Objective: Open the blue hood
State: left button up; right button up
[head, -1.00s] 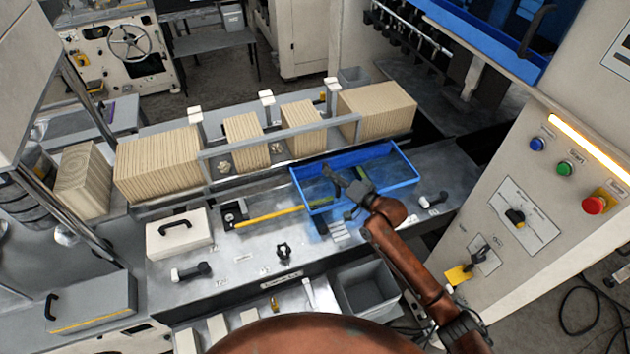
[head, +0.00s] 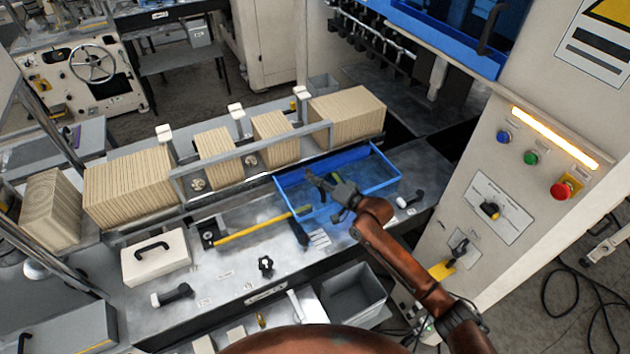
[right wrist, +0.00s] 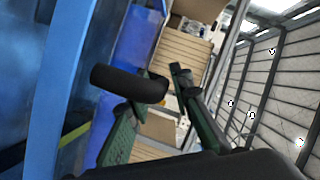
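A low blue hood (head: 383,184), see-through with a blue frame, sits on the grey bench and looks lowered. My right gripper (head: 330,186) is over its near left part and hides some of it. In the right wrist view, the green fingers of the right gripper (right wrist: 160,105) are spread apart. A thick black bar, seemingly the hood's handle (right wrist: 128,84), crosses in front of the left finger; contact is unclear. The hood's blue frame (right wrist: 48,90) fills the left of that view. My left gripper is not in view.
A larger blue panel with a black handle (head: 493,27) is at the upper right. A control cabinet (head: 480,280) with buttons stands close to my right arm. Wooden stacks (head: 346,112) line the back rail. A grey bin (head: 353,297) sits below the bench edge.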

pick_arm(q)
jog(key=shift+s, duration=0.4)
pick_arm(e)
jog(key=v, duration=1.2)
